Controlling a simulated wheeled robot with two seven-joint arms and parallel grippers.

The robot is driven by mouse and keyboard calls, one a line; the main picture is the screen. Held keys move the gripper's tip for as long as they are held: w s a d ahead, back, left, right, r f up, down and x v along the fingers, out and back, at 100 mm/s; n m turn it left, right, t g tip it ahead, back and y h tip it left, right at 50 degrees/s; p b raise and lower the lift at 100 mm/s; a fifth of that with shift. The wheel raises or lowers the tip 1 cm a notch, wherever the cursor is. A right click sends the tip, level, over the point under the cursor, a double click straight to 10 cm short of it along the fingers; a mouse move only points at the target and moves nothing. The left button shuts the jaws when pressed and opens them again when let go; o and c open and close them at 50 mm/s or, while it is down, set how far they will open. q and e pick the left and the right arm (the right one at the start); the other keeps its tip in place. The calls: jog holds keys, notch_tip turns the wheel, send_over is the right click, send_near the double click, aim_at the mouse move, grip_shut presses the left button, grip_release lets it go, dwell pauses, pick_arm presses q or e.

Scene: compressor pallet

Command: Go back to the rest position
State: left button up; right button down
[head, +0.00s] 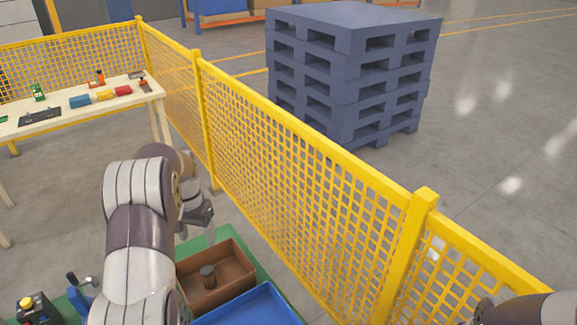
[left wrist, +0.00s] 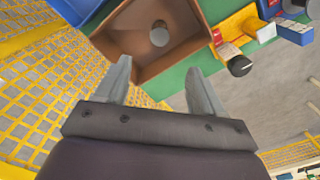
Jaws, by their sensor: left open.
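My left gripper (head: 203,222) hangs above the far side of a brown open box, its arm coming up from the lower left. In the left wrist view its two fingers (left wrist: 160,88) are spread apart with nothing between them. The brown box (head: 238,285) stands on a green surface, and a grey cylindrical part (head: 208,275) stands inside it. The box also shows beyond the fingertips in the left wrist view (left wrist: 120,28). A piece of my right arm shows at the lower right of the head view; its gripper is out of the picture.
A blue tray (head: 262,308) adjoins the box. A yellow mesh fence (head: 290,175) runs close along the right, with stacked blue pallets (head: 350,60) behind it. A table (head: 60,118) with tools stands at the left. A yellow-and-black item (head: 30,305) sits at the lower left.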

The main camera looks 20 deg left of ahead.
pick_arm(q)
jog(key=s+d+r+m+t, duration=0.1)
jog(key=s+d+r, duration=0.1)
jog(key=s+d, duration=1.5)
jog(key=d, duration=0.4)
jog(key=shift+s+d, duration=0.25)
jog(key=shift+s, duration=0.1)
